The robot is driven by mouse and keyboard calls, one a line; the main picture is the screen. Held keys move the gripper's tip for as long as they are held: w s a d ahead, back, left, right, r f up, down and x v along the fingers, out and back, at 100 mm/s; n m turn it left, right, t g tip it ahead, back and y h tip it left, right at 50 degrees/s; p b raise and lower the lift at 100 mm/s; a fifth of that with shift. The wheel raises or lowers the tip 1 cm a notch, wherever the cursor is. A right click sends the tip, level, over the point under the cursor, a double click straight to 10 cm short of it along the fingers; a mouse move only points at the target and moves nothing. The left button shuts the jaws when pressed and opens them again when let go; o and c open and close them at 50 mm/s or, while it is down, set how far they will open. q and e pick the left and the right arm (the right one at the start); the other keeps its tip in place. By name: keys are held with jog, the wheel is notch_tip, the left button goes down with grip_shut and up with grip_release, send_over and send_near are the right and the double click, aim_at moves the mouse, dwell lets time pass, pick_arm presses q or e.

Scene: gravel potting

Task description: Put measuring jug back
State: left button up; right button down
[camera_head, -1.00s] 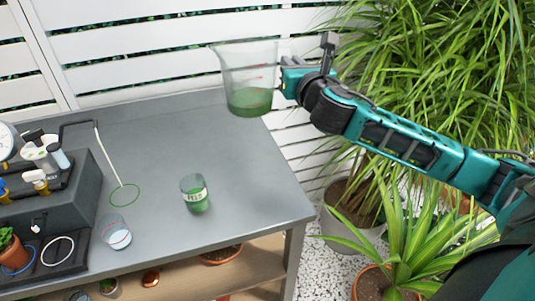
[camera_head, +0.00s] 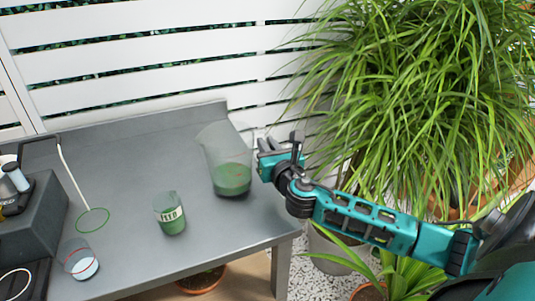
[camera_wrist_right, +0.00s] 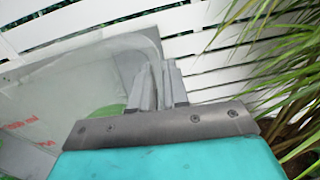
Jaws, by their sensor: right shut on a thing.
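The clear measuring jug (camera_head: 226,152) holds green liquid in its lower part and is upright over the right end of the grey bench. I cannot tell whether its base touches the bench. My right gripper (camera_head: 268,160) is at the jug's right side, shut on its handle. In the right wrist view the jug (camera_wrist_right: 70,85) fills the left, with red markings, and the gripper fingers (camera_wrist_right: 165,88) are at its handle side. My left gripper is not in view.
On the grey bench (camera_head: 130,180) stand a green-filled labelled cup (camera_head: 171,215) and a clear cup with a red line (camera_head: 81,263). A green ring (camera_head: 93,220) lies at left, beside a dark stand (camera_head: 38,215). A large leafy plant (camera_head: 420,90) is right of the bench.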

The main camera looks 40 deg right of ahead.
jog(key=shift+f, duration=0.45)
jog(key=shift+f, duration=0.2)
jog(key=c, duration=1.1)
grip_release()
